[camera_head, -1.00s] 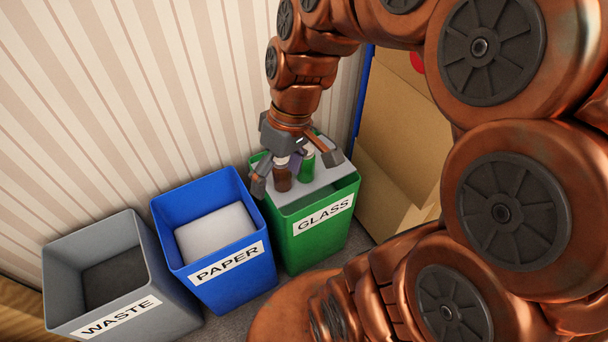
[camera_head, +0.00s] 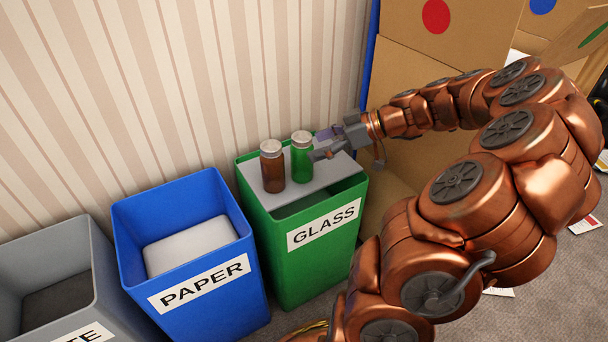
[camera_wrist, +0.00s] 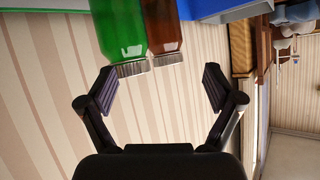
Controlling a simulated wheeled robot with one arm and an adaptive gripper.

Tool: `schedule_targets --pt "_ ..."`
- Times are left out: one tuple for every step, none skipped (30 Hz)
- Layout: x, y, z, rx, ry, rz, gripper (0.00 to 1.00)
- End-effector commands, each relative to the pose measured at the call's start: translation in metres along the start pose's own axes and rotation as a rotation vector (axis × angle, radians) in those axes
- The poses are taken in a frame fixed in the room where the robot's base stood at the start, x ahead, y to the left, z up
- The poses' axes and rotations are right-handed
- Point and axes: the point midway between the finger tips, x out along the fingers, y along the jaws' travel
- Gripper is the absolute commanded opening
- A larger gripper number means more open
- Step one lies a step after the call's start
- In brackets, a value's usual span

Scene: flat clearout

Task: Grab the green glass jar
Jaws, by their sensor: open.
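The green glass jar (camera_head: 302,158) has a pale lid and stands upright on the grey shelf (camera_head: 318,178) across the back of the green GLASS bin. A brown jar (camera_head: 272,167) with a similar lid stands just left of it. My gripper (camera_head: 314,146) is to the right of the green jar, pointing left, with its fingers near it. In the wrist view my gripper (camera_wrist: 160,92) is open and empty. There the green jar (camera_wrist: 119,30) and the brown jar (camera_wrist: 163,27) hang in from the top edge, beyond the left part of the finger gap.
The green GLASS bin (camera_head: 318,256) stands right of the blue PAPER bin (camera_head: 215,297), which holds a white block. A grey bin (camera_head: 105,270) is at the far left. A striped wall (camera_head: 190,90) is behind them. Cardboard boxes (camera_head: 425,60) stand behind my arm.

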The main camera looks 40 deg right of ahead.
Motion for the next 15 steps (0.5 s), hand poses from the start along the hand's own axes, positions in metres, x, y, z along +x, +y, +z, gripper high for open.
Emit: schedule_targets --pt "0.006 0.008 0.018 -0.015 0.049 0.005 0.91" --pt "0.006 0.011 0.021 -0.027 0.077 0.009 0.91" --pt "0.007 0.015 0.027 -0.043 0.111 0.014 0.91" --pt "0.008 0.018 0.031 -0.054 0.138 0.019 0.91" --pt "0.008 0.021 0.034 -0.065 0.164 0.024 0.91" --pt "0.008 0.025 0.039 -0.08 0.194 0.031 0.91" --pt "0.007 0.027 0.041 -0.089 0.214 0.037 0.91" --pt "0.007 0.029 0.043 -0.1 0.233 0.043 0.91" --pt "0.006 0.032 0.045 -0.111 0.255 0.05 0.91" --pt "0.005 0.033 0.046 -0.118 0.269 0.055 0.91" --pt "0.005 0.034 0.047 -0.124 0.28 0.058 0.91" --pt "0.004 0.035 0.048 -0.13 0.292 0.063 0.91" --pt "0.004 0.036 0.048 -0.133 0.298 0.065 0.91" --pt "0.004 0.036 0.048 -0.136 0.303 0.066 0.91" --pt "0.006 0.036 0.048 -0.14 0.306 0.067 0.91"
